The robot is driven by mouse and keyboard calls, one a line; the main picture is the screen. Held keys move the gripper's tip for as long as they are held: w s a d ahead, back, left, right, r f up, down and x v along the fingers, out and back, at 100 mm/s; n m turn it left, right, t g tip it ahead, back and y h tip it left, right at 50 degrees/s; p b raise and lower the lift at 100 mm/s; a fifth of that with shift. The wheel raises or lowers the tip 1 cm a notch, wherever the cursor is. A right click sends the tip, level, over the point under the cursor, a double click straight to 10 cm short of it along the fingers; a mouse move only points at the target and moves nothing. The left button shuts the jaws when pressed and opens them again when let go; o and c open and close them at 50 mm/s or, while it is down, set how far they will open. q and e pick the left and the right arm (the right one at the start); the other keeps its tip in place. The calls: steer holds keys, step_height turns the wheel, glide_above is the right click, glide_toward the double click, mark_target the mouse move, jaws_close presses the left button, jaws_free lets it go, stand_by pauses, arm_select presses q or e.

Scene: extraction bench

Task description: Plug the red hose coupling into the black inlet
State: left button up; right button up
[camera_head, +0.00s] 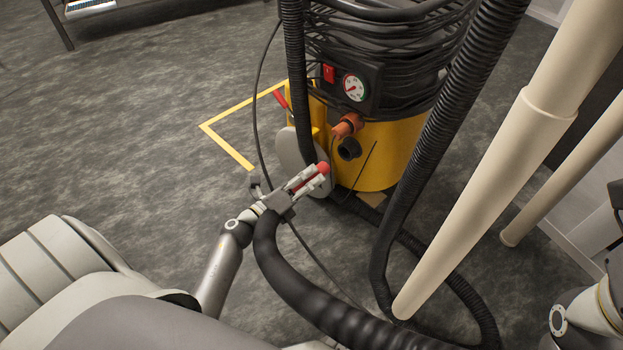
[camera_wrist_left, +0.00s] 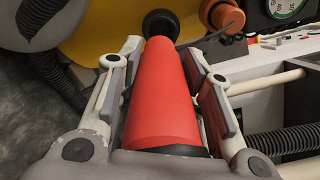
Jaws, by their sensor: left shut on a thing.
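The red hose coupling (camera_head: 323,168) is a tapered red piece at the end of a thick black hose (camera_head: 300,285). My left gripper (camera_head: 312,176) is shut on it, with a finger on each side. In the left wrist view the coupling (camera_wrist_left: 162,95) lies between the fingers (camera_wrist_left: 163,90), its narrow end pointing away. The black inlet (camera_head: 349,149) is a short round port low on the yellow vacuum's front. In the head view a gap shows between coupling and inlet. In the left wrist view the inlet (camera_wrist_left: 160,22) sits just beyond the coupling's tip, which partly covers it. My right gripper is out of view.
An orange fitting (camera_head: 347,125) sits just above the inlet on the yellow vacuum (camera_head: 385,150). A grey wheel (camera_head: 293,155) stands left of the inlet. Black ribbed hoses (camera_head: 440,140) and beige pipes (camera_head: 510,170) crowd the right. Floor at left is clear.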

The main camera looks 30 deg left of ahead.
mark_target(324, 168)
arm_select(q)
steer(key=shift+m+h, duration=0.4)
steer(key=shift+b+x, duration=0.45)
steer(key=shift+x, duration=2.45)
steer(key=shift+b+x, duration=0.3)
steer(key=shift+x, duration=1.65)
steer(key=o, duration=1.3)
steer(key=shift+w+a, duration=0.1)
steer(key=shift+a, duration=0.05)
steer(key=v, duration=1.2)
